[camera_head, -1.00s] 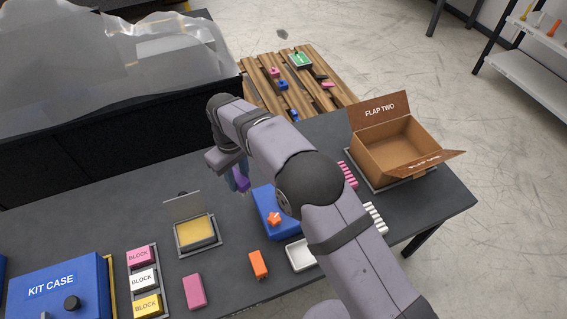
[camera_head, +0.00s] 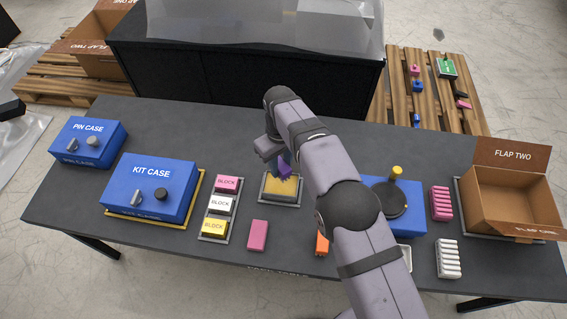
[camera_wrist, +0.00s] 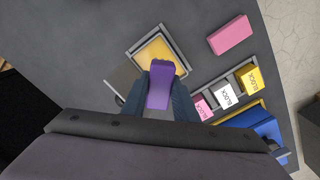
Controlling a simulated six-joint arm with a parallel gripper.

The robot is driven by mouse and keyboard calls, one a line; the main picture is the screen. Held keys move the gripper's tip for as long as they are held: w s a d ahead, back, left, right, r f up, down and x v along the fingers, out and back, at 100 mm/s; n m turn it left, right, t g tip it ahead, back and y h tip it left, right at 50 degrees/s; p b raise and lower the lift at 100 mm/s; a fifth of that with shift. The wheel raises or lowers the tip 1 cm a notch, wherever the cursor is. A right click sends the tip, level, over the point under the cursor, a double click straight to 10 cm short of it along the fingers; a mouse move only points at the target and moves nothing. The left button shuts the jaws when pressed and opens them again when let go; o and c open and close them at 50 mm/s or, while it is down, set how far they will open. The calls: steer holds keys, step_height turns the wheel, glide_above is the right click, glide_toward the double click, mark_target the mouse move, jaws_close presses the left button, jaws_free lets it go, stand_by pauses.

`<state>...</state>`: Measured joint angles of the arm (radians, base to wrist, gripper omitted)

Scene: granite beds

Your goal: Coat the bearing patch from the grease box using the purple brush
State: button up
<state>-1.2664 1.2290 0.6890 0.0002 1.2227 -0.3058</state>
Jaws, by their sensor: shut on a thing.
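The purple brush (camera_head: 284,169) is held in my gripper (camera_head: 275,155), which is shut on it. In the wrist view the brush (camera_wrist: 159,84) sits between the two dark fingers of my gripper (camera_wrist: 162,92). The grease box (camera_head: 270,197) is a grey-rimmed tray with a yellow fill, directly below the brush. In the wrist view the grease box (camera_wrist: 150,52) shows its yellow fill just beyond the brush, with its lid open. I cannot tell whether the brush tip touches the grease. I cannot pick out the bearing patch; my arm covers part of the blue block (camera_head: 413,188) bearing a dark disc.
A rack of blocks (camera_head: 206,235), a pink block (camera_head: 258,235) and the blue kit case (camera_head: 150,180) stand left of my arm. Right are pink (camera_head: 441,204) and white (camera_head: 449,258) ribbed pieces and an open cardboard box (camera_head: 510,200).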

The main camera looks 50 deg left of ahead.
mark_target(281, 174)
steer(key=shift+f+b, duration=1.55)
steer(key=shift+f, duration=0.95)
steer(key=shift+f+b, duration=0.55)
steer(key=shift+f, duration=0.35)
steer(key=shift+r, duration=0.1)
steer(key=shift+r+p, duration=2.4)
steer(key=shift+r, duration=1.05)
